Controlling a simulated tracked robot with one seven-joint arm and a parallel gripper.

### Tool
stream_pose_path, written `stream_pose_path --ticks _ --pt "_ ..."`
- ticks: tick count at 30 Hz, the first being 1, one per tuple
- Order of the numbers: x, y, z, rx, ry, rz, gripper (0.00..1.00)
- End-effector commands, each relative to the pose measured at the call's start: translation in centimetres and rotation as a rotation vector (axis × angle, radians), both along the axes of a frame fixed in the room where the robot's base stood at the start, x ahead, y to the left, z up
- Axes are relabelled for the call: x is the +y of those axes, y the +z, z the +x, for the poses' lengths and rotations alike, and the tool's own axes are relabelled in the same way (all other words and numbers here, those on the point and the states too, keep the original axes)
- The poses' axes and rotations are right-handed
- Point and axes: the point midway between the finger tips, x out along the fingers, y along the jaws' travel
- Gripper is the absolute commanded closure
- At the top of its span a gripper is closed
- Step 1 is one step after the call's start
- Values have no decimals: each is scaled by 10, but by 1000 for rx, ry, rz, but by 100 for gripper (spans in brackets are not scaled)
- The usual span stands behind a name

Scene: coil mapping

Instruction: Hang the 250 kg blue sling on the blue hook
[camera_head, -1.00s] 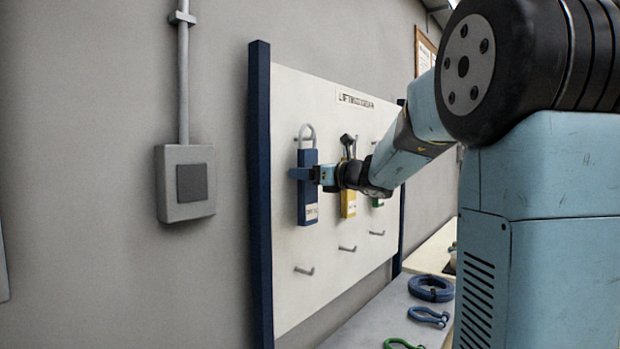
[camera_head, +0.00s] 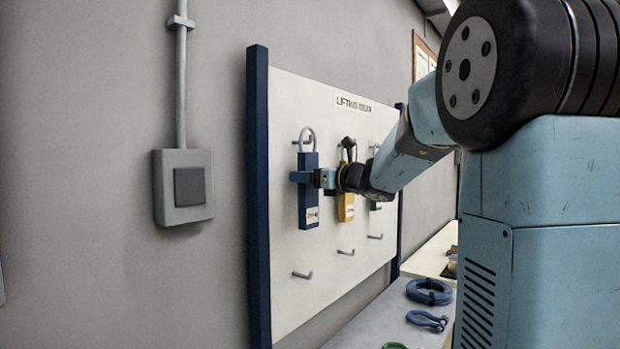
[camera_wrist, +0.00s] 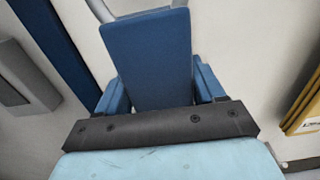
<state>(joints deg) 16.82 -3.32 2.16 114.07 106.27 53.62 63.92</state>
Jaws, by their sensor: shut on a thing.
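The blue sling (camera_head: 308,207) is a slim upright blue block with a grey loop on top and a pale label low down; its print is too small to read. My gripper (camera_head: 302,177) is shut on its upper part, in front of the white board. In the wrist view the blue sling (camera_wrist: 150,55) sits between my two blue fingers. A small peg (camera_head: 296,143) shows by the grey loop at the board's upper left. I cannot tell whether the loop is around it or only in front of it. The peg's colour is unclear.
A yellow block (camera_head: 346,208) and a green one (camera_head: 376,206) hang right of the sling, partly behind my arm. Bare lower pegs (camera_head: 302,275) line the board (camera_head: 290,310). A blue coil (camera_head: 428,292) and a blue shackle (camera_head: 427,320) lie on the bench. A grey box (camera_head: 183,187) is on the wall.

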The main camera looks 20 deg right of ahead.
Motion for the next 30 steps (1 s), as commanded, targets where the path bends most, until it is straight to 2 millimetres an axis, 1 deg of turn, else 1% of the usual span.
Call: stream_pose_path --ticks 21,30 --pt "-13 1 -19 -2 0 1 73" --pt "-14 1 -21 -1 1 1 73"
